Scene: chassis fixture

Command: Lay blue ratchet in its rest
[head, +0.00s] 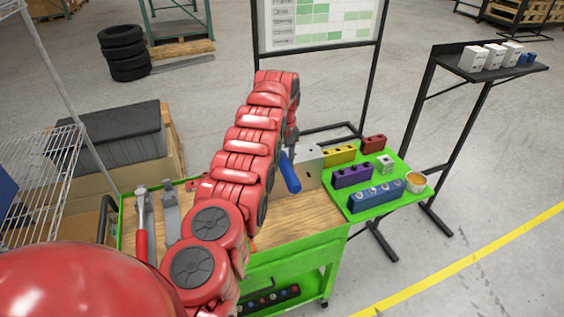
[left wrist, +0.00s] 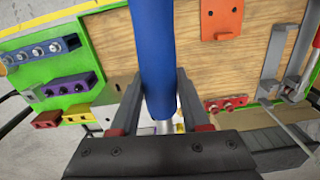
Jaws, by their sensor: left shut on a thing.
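The blue ratchet (head: 289,172) hangs tilted over the wooden top of the green cart, its blue handle pointing down. In the left wrist view the blue handle (left wrist: 152,55) runs between the fingers, with a metal part below it. My left gripper (left wrist: 158,112) is shut on the ratchet; in the head view it is mostly hidden behind my red arm. A grey bracket (head: 171,212), likely the rest, stands empty at the cart's left; it also shows in the left wrist view (left wrist: 271,62). My right gripper is not in view.
A red-handled tool (head: 142,240) lies left of the bracket. Blue (head: 376,196), purple (head: 352,176), yellow (head: 339,154) and red (head: 373,145) blocks sit on the green right-hand shelf. An orange plate (left wrist: 222,18) and small red fixture (left wrist: 226,103) are on the wood. Bare wood lies between.

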